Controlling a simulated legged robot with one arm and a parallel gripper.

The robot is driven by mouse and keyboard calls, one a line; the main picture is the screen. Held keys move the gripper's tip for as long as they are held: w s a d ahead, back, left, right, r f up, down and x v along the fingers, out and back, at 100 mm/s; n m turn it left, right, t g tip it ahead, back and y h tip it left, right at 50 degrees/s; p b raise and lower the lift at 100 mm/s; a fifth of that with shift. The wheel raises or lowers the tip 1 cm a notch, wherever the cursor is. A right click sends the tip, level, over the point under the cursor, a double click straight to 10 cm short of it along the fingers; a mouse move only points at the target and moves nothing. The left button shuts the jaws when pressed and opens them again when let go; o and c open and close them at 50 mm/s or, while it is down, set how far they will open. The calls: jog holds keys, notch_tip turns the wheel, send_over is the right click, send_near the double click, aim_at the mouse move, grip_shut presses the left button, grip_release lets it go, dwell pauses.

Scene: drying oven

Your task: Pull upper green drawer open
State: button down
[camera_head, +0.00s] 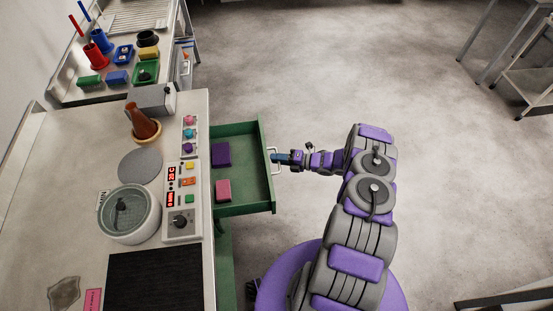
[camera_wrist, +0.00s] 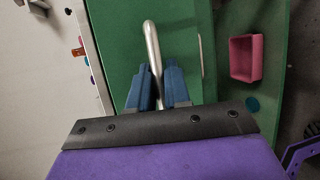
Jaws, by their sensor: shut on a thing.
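The upper green drawer (camera_head: 240,130) is pulled out from under the counter in the head view. My gripper (camera_head: 277,158) comes from the right at the handle. In the wrist view its blue fingers (camera_wrist: 159,82) are on either side of the bar, shut on it.
Open floor (camera_head: 310,60) lies behind and right of my arm. A pink open box (camera_wrist: 245,58) shows right in the wrist view.

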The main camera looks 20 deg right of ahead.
jog(key=shift+s+f, duration=0.1)
jog(key=shift+f, duration=0.05)
jog(key=c, duration=1.3)
grip_release()
jog(key=shift+o, duration=0.7)
jog(key=shift+d, duration=0.1)
jog(key=p+v, duration=0.3)
jog(key=v, duration=1.4)
jog(key=shift+d, duration=0.2)
